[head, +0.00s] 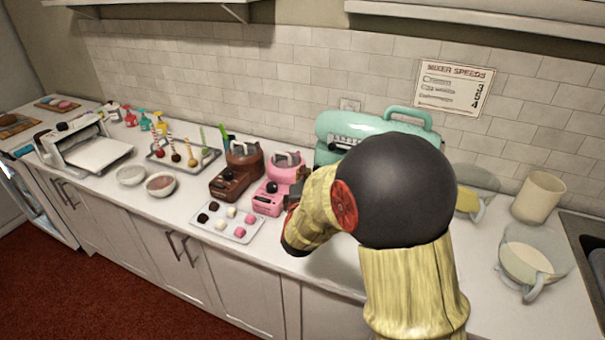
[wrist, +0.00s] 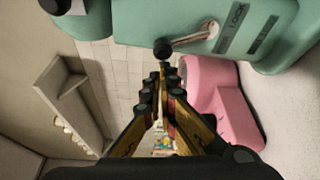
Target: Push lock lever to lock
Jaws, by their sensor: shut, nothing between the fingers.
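The teal stand mixer (head: 340,122) stands on the counter, its lower part hidden behind my arm in the head view. In the wrist view its teal body (wrist: 135,20) fills the top. The lock lever (wrist: 190,38) is a metal rod with a black knob at its left end. A dark label reading "LOCK" (wrist: 233,25) lies right of the lever, with another dark label farther right. My gripper (wrist: 160,72) is shut and empty. Its fingertips appear just below the knob; I cannot tell whether they touch. In the head view the fingertips are mostly hidden by my arm.
A pink machine (head: 272,190) stands left of my arm and shows close to the right of my fingers in the wrist view (wrist: 220,100). A brown machine (head: 236,176), a tray of sweets (head: 228,230) and bowls are left; a glass jug (head: 528,262) is right.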

